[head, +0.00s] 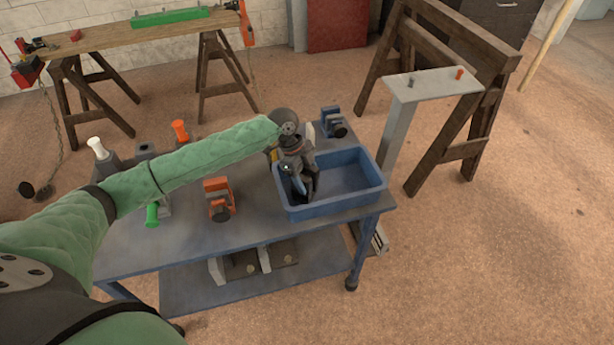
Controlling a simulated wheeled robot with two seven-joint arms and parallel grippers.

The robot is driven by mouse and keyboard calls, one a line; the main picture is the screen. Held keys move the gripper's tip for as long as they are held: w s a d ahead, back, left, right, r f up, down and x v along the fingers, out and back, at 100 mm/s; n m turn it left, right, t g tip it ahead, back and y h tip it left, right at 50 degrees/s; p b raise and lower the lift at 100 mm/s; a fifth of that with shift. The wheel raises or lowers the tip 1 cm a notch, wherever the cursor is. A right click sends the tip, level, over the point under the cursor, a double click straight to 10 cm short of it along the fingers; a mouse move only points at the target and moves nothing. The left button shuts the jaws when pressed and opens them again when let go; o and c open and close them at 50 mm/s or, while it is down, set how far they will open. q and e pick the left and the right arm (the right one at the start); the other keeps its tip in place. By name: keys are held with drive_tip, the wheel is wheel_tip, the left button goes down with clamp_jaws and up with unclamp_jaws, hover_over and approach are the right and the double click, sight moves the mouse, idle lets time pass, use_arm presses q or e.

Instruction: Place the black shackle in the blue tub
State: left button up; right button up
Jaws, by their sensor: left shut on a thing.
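The blue tub (345,203) stands on the right end of the blue-grey bench. My left gripper (304,187) reaches over the tub's left side, pointing down, with its tips within the tub's outline. It is shut on a dark thing, taken as the black shackle; its shape is hard to tell from the dark fingers. Whether it touches the tub's floor cannot be told. The rest of the tub's floor looks empty. My right gripper is not in view.
An orange clamp-like object (219,199) stands left of the tub on the bench (245,230). A blue vise-like object (333,122) is behind the tub. A grey stand (428,85) rises at the right, close to the bench.

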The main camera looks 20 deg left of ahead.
use_arm(q)
drive_tip(key=o, duration=1.3)
drive_tip(key=shift+f, duration=0.1)
drive_tip(key=shift+o, duration=0.5)
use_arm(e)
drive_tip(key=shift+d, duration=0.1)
use_arm(q)
drive_tip(key=shift+r, duration=0.25)
drive_tip(key=shift+b+v, duration=0.55)
drive_tip(key=shift+v, duration=0.55)
drive_tip(key=b+v, duration=0.2)
drive_tip(key=v, duration=0.7)
drive_tip(key=shift+a+r+b, duration=0.15)
drive_tip(key=shift+r+b, duration=0.1)
drive_tip(key=shift+b, duration=0.1)
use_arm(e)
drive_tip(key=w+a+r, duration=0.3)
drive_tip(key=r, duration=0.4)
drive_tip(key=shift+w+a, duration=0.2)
use_arm(q)
drive_tip(key=shift+f, duration=0.1)
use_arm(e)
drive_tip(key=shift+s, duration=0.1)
